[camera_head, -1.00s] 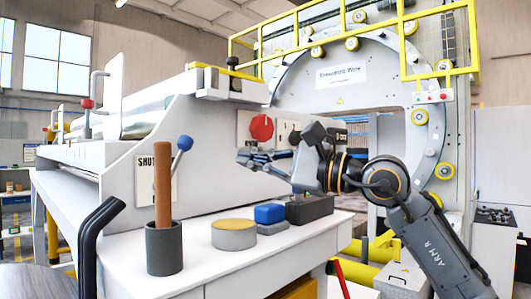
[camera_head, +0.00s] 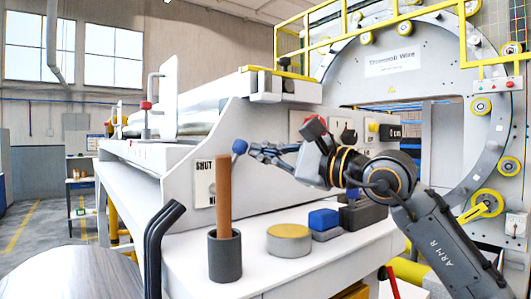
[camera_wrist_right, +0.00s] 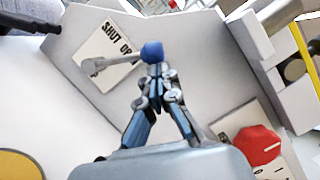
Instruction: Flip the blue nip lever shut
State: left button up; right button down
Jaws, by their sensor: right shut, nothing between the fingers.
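The blue nip lever's round knob (camera_head: 239,146) stands in front of the machine's side panel, near the SHUT sign plate (camera_head: 204,184). In the right wrist view the blue knob (camera_wrist_right: 152,52) sits just beyond my fingertips, and its grey arm runs left across the SHUT/OPEN plate (camera_wrist_right: 108,50). My right gripper (camera_head: 256,149) is shut and empty, its tips close to the knob; it also shows in the right wrist view (camera_wrist_right: 154,70). I cannot tell whether the tips touch the knob. My left gripper is not in view.
On the white bench stand a grey cup (camera_head: 225,255) with a brown rod (camera_head: 223,195), a yellow-topped round tin (camera_head: 289,240) and a blue block (camera_head: 323,219). A red knob (camera_wrist_right: 257,146) is on the panel to the right. A yellow rail (camera_head: 400,35) is at the back.

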jog(key=shift+r, duration=0.1)
jog(key=shift+s+a+r+n, duration=0.1)
jog(key=shift+a+r+n, duration=0.1)
jog(key=shift+n, duration=0.2)
jog(key=shift+s+a+r+n+p, duration=0.15)
jog(key=shift+n+p, duration=0.2)
jog(key=shift+n, duration=0.05)
jog(key=shift+s+a+r+n+g+h+p, duration=0.3)
jog(key=shift+s+a+n+h+p, duration=0.2)
jog(key=shift+s+a+n, duration=0.75)
jog(key=shift+s+a+r+n+g+h+p, duration=0.4)
jog(key=shift+a+n, duration=0.6)
jog(key=shift+n, duration=0.8)
jog(key=shift+s+a+r+n+g+h+p, duration=0.15)
jog(key=shift+s+a+n+h+p, duration=0.4)
jog(key=shift+a+n, duration=0.8)
jog(key=shift+s+d+n, duration=0.2)
jog(key=shift+s+n, duration=0.05)
jog(key=shift+n, duration=0.05)
jog(key=shift+r, duration=0.1)
